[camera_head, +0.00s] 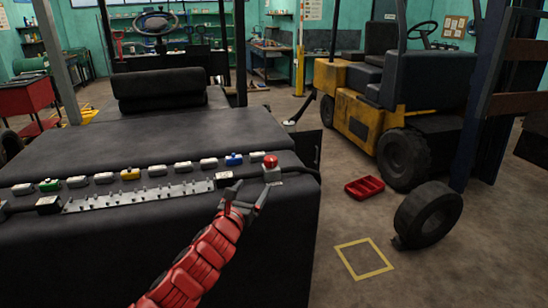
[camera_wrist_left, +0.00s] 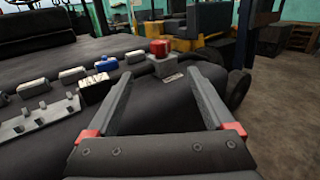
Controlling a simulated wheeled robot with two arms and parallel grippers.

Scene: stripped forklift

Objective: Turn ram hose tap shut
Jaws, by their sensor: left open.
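A red knob (camera_head: 270,161) sits on a small grey block (camera_head: 272,175) at the right end of a row on the dark forklift body; I cannot tell for certain that it is the ram hose tap. The knob also shows in the left wrist view (camera_wrist_left: 159,46), on its block (camera_wrist_left: 165,65), a little beyond the fingertips. My left gripper (camera_head: 249,188) is open and empty, its fingers pointing toward the block from the near side. In the left wrist view the open fingers (camera_wrist_left: 157,72) spread either side below the knob. My right gripper is in neither view.
White, green, yellow and blue capped blocks line the body left of the knob, behind a metal strip (camera_head: 140,195). A dark hose runs right of the grey block. A red tray (camera_head: 365,187), a loose tyre (camera_head: 428,214) and a yellow forklift (camera_head: 365,98) stand to the right.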

